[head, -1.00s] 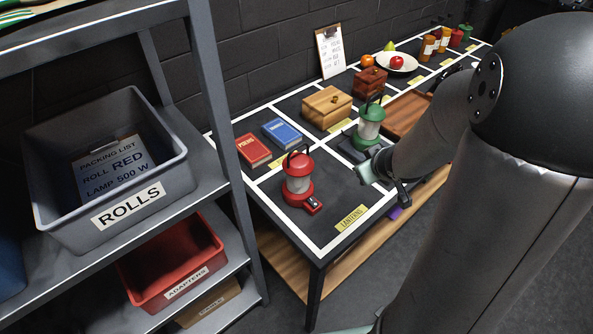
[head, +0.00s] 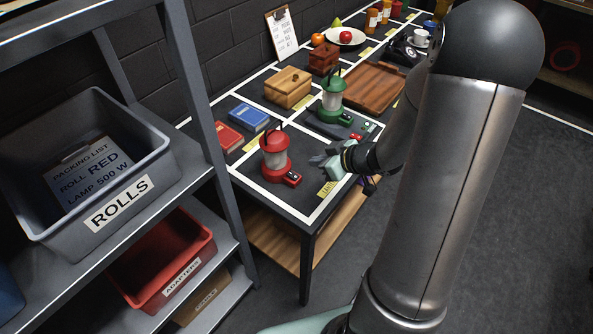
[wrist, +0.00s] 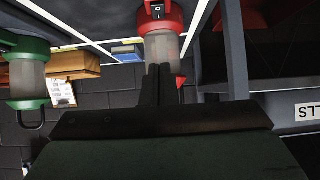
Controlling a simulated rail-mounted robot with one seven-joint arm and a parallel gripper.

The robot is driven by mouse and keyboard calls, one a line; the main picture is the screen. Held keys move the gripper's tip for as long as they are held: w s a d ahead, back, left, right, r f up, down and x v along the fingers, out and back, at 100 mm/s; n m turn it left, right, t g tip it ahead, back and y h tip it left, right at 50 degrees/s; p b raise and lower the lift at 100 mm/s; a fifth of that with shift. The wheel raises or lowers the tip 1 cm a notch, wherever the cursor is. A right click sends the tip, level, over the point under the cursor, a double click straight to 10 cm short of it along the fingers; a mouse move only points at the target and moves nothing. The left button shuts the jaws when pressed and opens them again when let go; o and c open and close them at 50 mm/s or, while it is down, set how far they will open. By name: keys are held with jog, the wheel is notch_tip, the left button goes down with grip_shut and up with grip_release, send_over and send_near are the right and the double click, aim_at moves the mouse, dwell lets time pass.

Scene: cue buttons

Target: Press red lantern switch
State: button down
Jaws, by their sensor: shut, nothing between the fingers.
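The red lantern (head: 274,158) stands upright on the near end of the black table. Its switch (head: 292,178) is a small dark plate on a red foot at its front right. In the wrist view, which looks upside down, the lantern (wrist: 162,48) is ahead of the fingers and its black switch (wrist: 157,10) is at the top edge. My gripper (head: 316,160) is to the right of the lantern, apart from it. Its dark fingers (wrist: 162,82) are together and empty, overlapping the lantern's image. The green lantern (head: 331,98) stands farther back; it also shows in the wrist view (wrist: 27,78).
A yellow lanterns label (head: 327,188) lies at the table edge. Red (head: 229,136) and blue (head: 249,117) books and a wooden box (head: 288,87) are behind. A grey rolls bin (head: 95,165) sits on the left shelf. The floor at right is clear.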

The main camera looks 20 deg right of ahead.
send_over(293, 175)
jog(key=s, duration=0.1)
jog(key=f, duration=0.3)
jog(key=d+f, duration=0.1)
jog(key=f, duration=0.1)
jog(key=shift+s+f, duration=0.1)
jog(key=shift+f, duration=0.25)
notch_tip(293, 175, down, 2)
jog(key=shift+f, duration=0.65)
